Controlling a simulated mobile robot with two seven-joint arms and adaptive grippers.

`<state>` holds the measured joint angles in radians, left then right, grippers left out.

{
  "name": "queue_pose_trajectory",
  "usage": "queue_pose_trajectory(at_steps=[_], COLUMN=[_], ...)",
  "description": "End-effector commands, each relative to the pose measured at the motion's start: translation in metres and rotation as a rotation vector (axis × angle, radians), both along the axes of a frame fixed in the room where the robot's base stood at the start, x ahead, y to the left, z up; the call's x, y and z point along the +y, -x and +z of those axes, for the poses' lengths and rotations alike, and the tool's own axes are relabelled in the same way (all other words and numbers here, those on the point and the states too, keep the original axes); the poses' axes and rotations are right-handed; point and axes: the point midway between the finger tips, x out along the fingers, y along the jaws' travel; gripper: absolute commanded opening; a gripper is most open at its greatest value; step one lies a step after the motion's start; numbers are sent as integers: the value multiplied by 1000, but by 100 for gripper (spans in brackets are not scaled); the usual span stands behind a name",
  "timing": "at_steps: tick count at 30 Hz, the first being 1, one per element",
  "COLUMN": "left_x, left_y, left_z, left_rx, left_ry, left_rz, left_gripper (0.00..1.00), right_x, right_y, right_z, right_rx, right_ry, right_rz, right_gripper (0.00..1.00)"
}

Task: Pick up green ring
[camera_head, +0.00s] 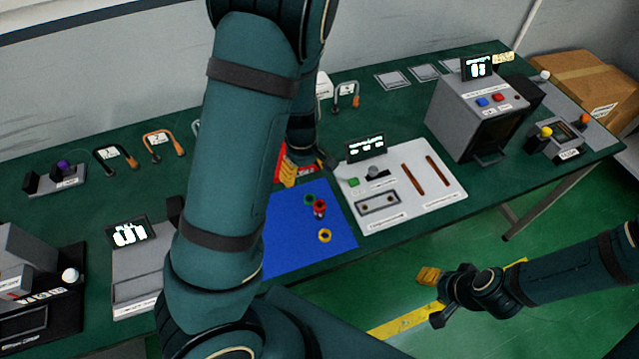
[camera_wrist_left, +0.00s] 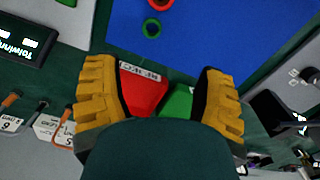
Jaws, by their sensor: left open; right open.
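The green ring (camera_head: 309,199) lies on the blue mat (camera_head: 285,250) next to a red ring (camera_head: 320,208). A yellow ring (camera_head: 324,236) lies nearer the mat's front. In the left wrist view the green ring (camera_wrist_left: 152,27) is near the top, beyond the fingers, with the red ring (camera_wrist_left: 160,4) partly cut off above it. My left gripper (camera_head: 303,172) is open and empty above the table behind the mat, apart from the ring. Its yellow fingers (camera_wrist_left: 160,97) are spread. My right gripper (camera_head: 433,298) is open and empty, away from the table over the floor.
A red labelled piece (camera_wrist_left: 143,88) and a green piece (camera_wrist_left: 178,102) show between the left fingers. A white panel (camera_head: 440,200) with a display stands right of the mat. A grey box device (camera_head: 455,125) stands farther right. My left arm hides the mat's left part.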

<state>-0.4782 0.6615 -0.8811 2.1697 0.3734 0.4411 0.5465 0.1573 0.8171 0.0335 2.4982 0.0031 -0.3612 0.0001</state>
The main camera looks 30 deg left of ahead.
Motion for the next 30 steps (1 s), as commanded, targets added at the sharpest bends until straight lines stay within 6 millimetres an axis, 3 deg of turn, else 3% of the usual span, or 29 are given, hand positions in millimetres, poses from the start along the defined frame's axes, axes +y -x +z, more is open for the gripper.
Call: queue_pose_trajectory(at_steps=[5, 15, 25, 30], left_x=[1, 0, -2, -6], left_y=[1, 0, -2, -5], left_z=[-14, -75, -94, -117], left_rx=[3, 3, 1, 4], left_ry=[0, 0, 0, 1], left_rz=[4, 2, 1, 0], left_gripper=[70, 70, 70, 70], right_x=[0, 1, 1, 2], right_y=[0, -1, -1, -1], right_z=[-6, -24, -28, -33], right_rx=[1, 1, 1, 1], right_ry=[1, 4, 5, 6], right_rz=[0, -1, -1, -1], right_gripper=[47, 47, 47, 47])
